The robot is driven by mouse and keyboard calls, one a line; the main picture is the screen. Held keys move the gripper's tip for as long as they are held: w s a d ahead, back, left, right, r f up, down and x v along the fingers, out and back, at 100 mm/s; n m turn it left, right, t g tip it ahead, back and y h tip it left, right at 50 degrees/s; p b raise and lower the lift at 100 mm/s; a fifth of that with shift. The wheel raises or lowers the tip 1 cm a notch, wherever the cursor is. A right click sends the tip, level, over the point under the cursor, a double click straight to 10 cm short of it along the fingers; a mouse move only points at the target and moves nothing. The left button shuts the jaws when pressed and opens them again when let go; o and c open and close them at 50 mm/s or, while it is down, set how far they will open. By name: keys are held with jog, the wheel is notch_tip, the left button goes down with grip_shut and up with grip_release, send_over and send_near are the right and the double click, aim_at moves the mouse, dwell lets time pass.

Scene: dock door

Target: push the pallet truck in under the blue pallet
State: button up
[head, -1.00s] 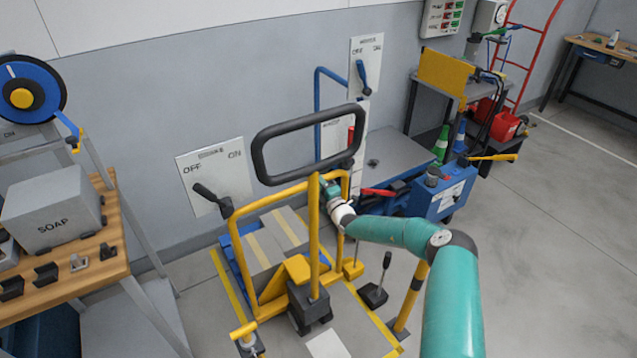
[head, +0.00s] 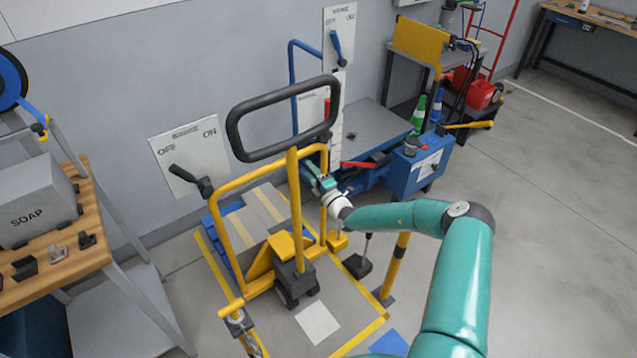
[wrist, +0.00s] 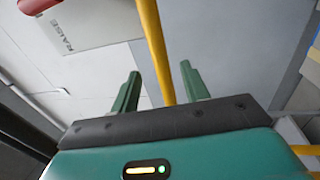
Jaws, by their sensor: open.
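The pallet truck (head: 284,248) has a yellow frame, an upright yellow post and a black loop handle (head: 232,125). It stands before the wall. The blue pallet (head: 216,229) is low behind the yellow frame, with grey, yellow-striped boxes (head: 262,208) on it. The frame partly hides it, and I cannot tell how far the forks are under it. My gripper (head: 314,172) is open at the right upright of the yellow frame. In the wrist view my gripper (wrist: 160,85) has a yellow bar (wrist: 154,45) between its fingers, with gaps on both sides.
A shelf with a soap box (head: 35,200) stands at left. A blue machine (head: 418,165) is at right, and a yellow post (head: 396,265) and a black pedal (head: 358,266) are near the truck. Yellow lines (head: 357,336) mark the floor. Open floor lies at far right.

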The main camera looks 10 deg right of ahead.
jog(key=v, duration=0.4)
jog(key=shift+s+d, duration=0.15)
jog(key=shift+s, duration=0.25)
